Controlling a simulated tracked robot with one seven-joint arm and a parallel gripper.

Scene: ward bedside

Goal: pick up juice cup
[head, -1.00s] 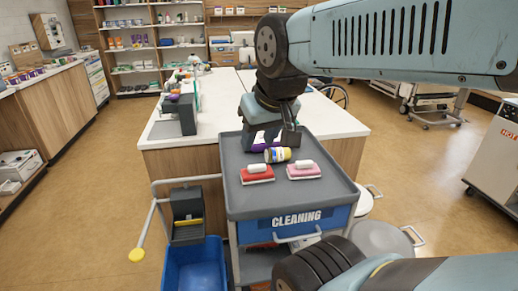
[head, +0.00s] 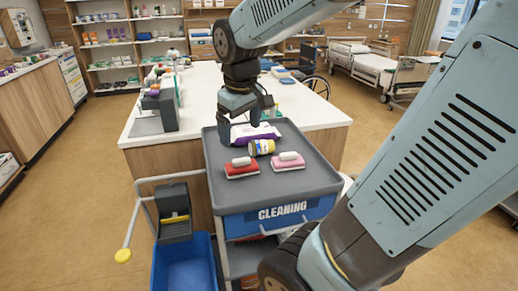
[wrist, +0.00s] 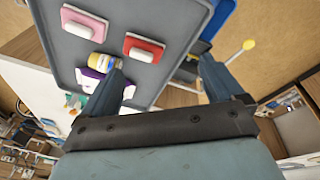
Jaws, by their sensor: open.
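No cup plainly shows as the juice cup. The nearest candidate is a small yellow-labelled cylinder (head: 262,147) lying on its side on the grey cart tray (head: 300,200). It also shows in the wrist view (wrist: 101,62), partly behind a finger. A purple-and-white pack (head: 262,130) lies just behind it. My gripper (head: 248,121) is open and empty, above the back left of the tray near the pack. In the wrist view, the open fingers (wrist: 161,62) stand wide apart, with the cylinder beside the left finger rather than between them.
A red brush (head: 241,169) and a pink brush (head: 289,161) lie in front of the cylinder. Behind is a white-topped counter (head: 215,95) with a grey device (head: 163,108). The tray's front is clear.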

